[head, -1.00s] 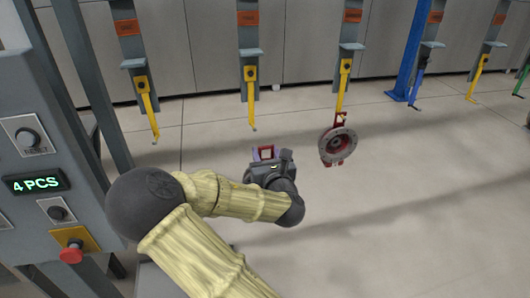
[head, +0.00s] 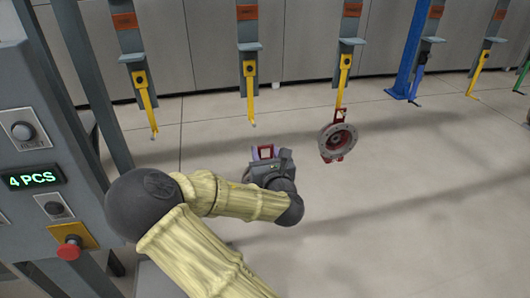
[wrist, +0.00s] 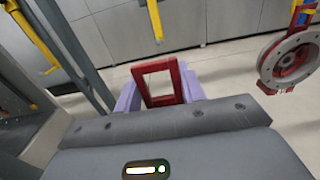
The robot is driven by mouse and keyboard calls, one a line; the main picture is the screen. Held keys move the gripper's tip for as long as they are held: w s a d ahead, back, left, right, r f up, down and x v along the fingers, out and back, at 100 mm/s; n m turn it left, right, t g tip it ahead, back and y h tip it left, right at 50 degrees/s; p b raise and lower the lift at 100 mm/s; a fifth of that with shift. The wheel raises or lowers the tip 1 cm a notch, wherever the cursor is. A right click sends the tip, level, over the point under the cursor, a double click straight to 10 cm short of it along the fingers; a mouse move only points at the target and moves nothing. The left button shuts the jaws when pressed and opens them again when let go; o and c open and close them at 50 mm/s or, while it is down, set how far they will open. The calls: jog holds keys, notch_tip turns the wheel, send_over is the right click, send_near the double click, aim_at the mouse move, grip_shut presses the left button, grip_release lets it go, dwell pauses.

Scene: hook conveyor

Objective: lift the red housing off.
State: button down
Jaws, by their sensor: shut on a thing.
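My gripper (wrist: 159,92) is shut on a red rectangular frame (wrist: 160,83), held upright between its two pale purple fingers. The frame also shows as a small red loop at the gripper in the head view (head: 265,152). Anything below this frame is hidden behind the gripper body. Another red housing with a round grey flange (head: 338,141) hangs from a yellow hook (head: 344,80), right of my gripper and apart from it. It also shows at the right of the wrist view (wrist: 290,60).
Empty yellow hooks (head: 250,90) (head: 145,95) hang at the back and left. A blue post (head: 408,55) stands at the back right. A control panel (head: 25,110) reading "4 PCS" is at the left. The floor on the right is clear.

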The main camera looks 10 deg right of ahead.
jog(key=shift+s, duration=0.1)
dwell(0.5)
jog(key=shift+s, duration=0.95)
jog(key=shift+b, duration=0.3)
jog(key=shift+s+a+r+b, duration=0.15)
jog(key=shift+s+b, duration=0.35)
jog(key=shift+b, duration=1)
jog(key=shift+s+b, duration=0.65)
jog(key=shift+b, duration=0.95)
jog(key=shift+s+b, duration=1.05)
jog(key=shift+b, duration=0.45)
jog(key=s+b, duration=0.7)
jog(key=b, duration=0.1)
